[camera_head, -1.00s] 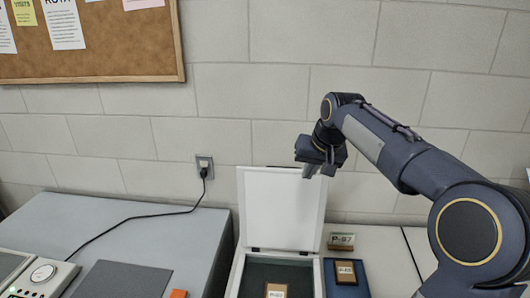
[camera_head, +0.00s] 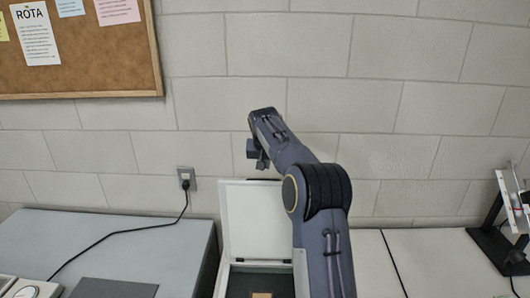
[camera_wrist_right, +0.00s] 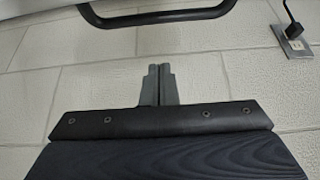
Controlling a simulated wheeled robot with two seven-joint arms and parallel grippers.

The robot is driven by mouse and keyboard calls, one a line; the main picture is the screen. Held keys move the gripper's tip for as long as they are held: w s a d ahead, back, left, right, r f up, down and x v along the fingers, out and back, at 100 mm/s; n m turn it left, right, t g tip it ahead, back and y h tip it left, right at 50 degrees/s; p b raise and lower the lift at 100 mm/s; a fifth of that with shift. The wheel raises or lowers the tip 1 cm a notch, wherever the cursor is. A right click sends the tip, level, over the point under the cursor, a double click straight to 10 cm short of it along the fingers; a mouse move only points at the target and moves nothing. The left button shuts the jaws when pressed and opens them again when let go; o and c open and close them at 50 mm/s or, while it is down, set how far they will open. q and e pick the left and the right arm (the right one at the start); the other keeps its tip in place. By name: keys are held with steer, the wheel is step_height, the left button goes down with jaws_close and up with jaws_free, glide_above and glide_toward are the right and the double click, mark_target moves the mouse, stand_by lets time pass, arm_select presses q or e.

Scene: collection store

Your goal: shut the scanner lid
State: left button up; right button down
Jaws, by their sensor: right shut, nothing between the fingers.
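The scanner (camera_head: 300,272) stands on the table at the bottom middle of the head view. Its white lid (camera_head: 256,217) is raised, standing nearly upright on the far side. A small part of a framed item (camera_head: 262,295) shows on the dark bed. My right gripper (camera_head: 262,164) is above the lid's top edge, its fingers pointing down; it is shut and empty. In the right wrist view the closed fingers (camera_wrist_right: 155,84) show with a dark handle-like bar (camera_wrist_right: 155,20) beyond them. My right arm hides the scanner's right side. My left gripper is out of view.
A grey-topped surface (camera_head: 110,240) with a dark pad (camera_head: 115,288) lies to the left. A power outlet (camera_head: 187,178) with a cord is on the block wall behind. A dark stand (camera_head: 497,245) is at the far right. The white tabletop (camera_head: 430,265) between is largely clear.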

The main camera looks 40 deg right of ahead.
steer(key=s+a, duration=0.1)
steer(key=s+a+f, duration=0.1)
steer(key=shift+s+a+f, duration=0.15)
steer(key=shift+s, duration=0.2)
